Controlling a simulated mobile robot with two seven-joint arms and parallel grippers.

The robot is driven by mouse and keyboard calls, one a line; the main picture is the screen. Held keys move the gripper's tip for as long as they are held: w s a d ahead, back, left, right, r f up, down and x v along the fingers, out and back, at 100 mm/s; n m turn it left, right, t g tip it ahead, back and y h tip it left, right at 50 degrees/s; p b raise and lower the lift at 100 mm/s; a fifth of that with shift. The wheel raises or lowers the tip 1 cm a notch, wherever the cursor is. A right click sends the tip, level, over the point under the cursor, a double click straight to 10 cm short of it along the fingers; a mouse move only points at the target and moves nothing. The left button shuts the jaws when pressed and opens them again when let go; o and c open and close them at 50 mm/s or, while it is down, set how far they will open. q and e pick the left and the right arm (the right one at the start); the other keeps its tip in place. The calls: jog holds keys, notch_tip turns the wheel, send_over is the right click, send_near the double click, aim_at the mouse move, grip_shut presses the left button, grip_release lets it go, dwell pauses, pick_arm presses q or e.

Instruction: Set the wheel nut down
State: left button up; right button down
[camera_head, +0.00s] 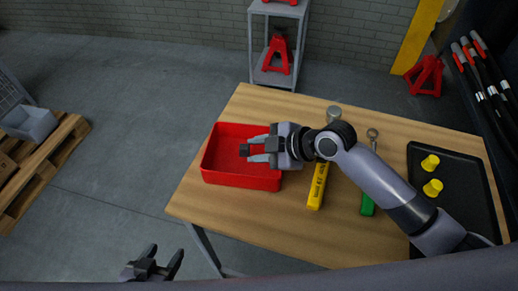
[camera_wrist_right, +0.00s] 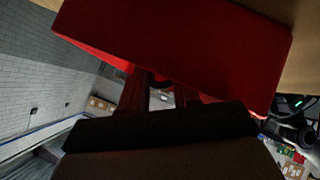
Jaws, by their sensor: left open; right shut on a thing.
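My right gripper (camera_head: 250,149) reaches in from the right over the red bin (camera_head: 240,181), its fingers pointing left. It is shut on a small dark thing, which I take to be the wheel nut; it is mostly hidden by the fingers. In the right wrist view, the red bin (camera_wrist_right: 190,40) fills the top and the gripper (camera_wrist_right: 160,95) is dark, with the nut hard to make out. I cannot tell whether the nut touches the bin. My left gripper (camera_head: 152,264) is open and empty, low at the left, off the table.
The wooden table (camera_head: 270,232) holds a yellow-handled tool (camera_head: 318,187), a green-handled tool (camera_head: 367,205) and a black tray (camera_head: 462,190) with two yellow pieces (camera_head: 431,163). A grey shelf (camera_head: 251,45) stands behind. A pallet (camera_head: 45,163) lies on the floor at left.

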jog(key=c, duration=0.8)
grip_release()
jog(key=shift+s+d+f, duration=0.1)
jog(key=shift+s+f, duration=0.1)
jog(key=shift+f, duration=0.5)
jog(key=shift+r+p, duration=0.5)
jog(key=shift+r, duration=0.05)
jog(key=v, duration=1.2)
jog(key=shift+w+r, duration=0.2)
jog(key=shift+r, duration=0.15)
